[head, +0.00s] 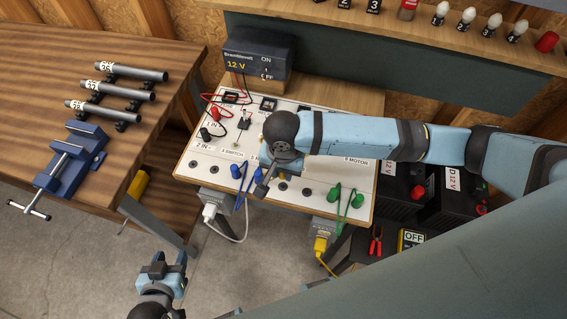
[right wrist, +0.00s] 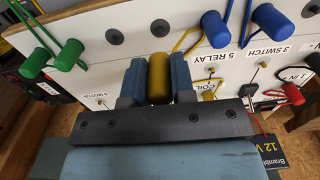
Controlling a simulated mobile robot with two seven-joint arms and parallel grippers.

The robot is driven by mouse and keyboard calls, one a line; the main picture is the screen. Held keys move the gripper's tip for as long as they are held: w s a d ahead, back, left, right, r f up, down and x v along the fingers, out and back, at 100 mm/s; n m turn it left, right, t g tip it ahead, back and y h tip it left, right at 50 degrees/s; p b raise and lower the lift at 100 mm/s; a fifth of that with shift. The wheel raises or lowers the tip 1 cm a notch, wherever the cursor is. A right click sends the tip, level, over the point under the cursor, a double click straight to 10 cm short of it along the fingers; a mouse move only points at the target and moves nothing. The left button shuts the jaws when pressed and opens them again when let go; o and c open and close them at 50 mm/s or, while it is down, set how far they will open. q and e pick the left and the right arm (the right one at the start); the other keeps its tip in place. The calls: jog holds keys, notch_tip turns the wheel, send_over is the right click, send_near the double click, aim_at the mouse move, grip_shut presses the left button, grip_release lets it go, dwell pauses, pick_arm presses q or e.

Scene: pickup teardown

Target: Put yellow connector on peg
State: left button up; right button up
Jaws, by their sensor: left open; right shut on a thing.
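The yellow connector (right wrist: 158,78) sits between the fingers of my right gripper (right wrist: 154,85), which is shut on it. In the right wrist view its end points toward the white panel (right wrist: 100,15), and I cannot tell whether it touches. A thin yellow lead (right wrist: 186,38) shows behind it. My left gripper (head: 162,270) is open and empty, left of the panel.
Blue connectors (head: 243,171) and green connectors (head: 346,197) flank my right gripper on the panel. A 12 V box (head: 255,62) stands behind. A wooden bench (head: 60,75) with tubes and a blue vise (head: 70,157) is at left. Batteries (head: 450,195) are at right.

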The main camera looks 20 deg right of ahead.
aim_at(283, 185)
jog(key=shift+f+b, duration=2.35)
jog(key=shift+b, duration=0.65)
jog(key=shift+f, duration=0.8)
jog(key=o, duration=1)
notch_tip(283, 185, up, 14)
jog(key=shift+f+p, duration=0.1)
jog(key=shift+p, duration=0.5)
